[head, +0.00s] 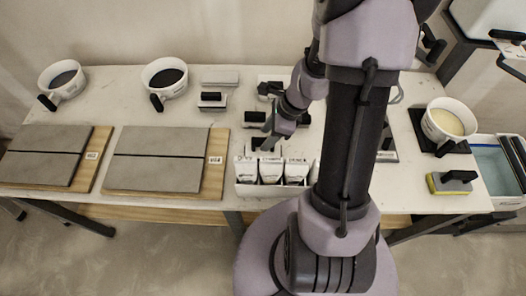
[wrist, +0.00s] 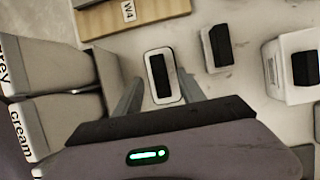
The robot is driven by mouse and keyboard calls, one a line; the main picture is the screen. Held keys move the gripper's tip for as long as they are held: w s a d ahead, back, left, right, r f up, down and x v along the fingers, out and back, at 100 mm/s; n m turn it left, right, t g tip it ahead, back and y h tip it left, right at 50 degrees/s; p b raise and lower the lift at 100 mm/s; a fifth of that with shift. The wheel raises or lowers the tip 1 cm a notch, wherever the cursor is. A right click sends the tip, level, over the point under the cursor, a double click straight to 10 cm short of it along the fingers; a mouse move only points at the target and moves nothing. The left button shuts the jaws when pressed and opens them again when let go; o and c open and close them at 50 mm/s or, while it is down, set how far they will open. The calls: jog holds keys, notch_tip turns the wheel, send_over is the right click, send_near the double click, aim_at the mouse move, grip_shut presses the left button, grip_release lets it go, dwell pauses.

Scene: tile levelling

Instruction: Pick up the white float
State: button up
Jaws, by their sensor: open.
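A small float with a white-edged base and a black handle, which I take as the white float (wrist: 175,92), lies flat on the table in the wrist view. My gripper (wrist: 164,84) is open, its two fingers on either side of this float in the picture, with nothing held. I cannot tell whether they are level with it. In the head view my gripper (head: 270,138) is low, just behind the bags, and the float there is mostly hidden by my arm.
Labelled bags (head: 270,170) stand in a holder close to the float. Two similar black-handled blocks (wrist: 216,48) (wrist: 292,90) lie nearby. A wooden board (head: 214,180) with grey tiles is to the left. Buckets (head: 165,80) stand at the back. A yellow sponge float (head: 452,184) is at right.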

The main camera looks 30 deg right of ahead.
aim_at(263, 140)
jog(key=b+x, duration=0.1)
jog(key=x, duration=0.2)
jog(key=shift+w+f, duration=0.1)
jog(key=shift+f, duration=0.15)
jog(key=shift+r, duration=0.2)
grip_shut()
